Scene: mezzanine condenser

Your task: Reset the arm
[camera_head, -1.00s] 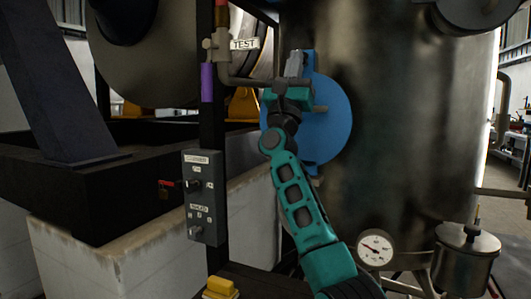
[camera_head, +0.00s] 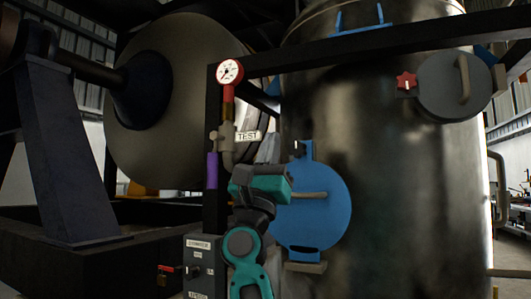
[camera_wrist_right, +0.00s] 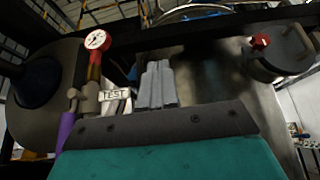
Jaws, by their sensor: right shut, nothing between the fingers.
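My right arm, teal and dark grey, rises from the bottom of the head view. Its gripper (camera_head: 268,150) points away from the camera, left of the blue round cover (camera_head: 325,218) on the big metal tank. In the right wrist view the grey fingers (camera_wrist_right: 157,85) are together, with nothing between them. They point toward the dark beam and the tank. In the head view the wrist overlaps the left edge of the blue cover and the end of its grey handle; I cannot tell whether they touch. My left gripper is not in view.
A red-rimmed gauge (camera_head: 229,72), a valve pipe with a TEST tag (camera_head: 248,136) and a purple handle (camera_head: 212,170) stand close left of the gripper. A dark beam (camera_head: 400,44) crosses above. A grey control box (camera_head: 200,268) is below left. A grey round hatch (camera_head: 455,88) is upper right.

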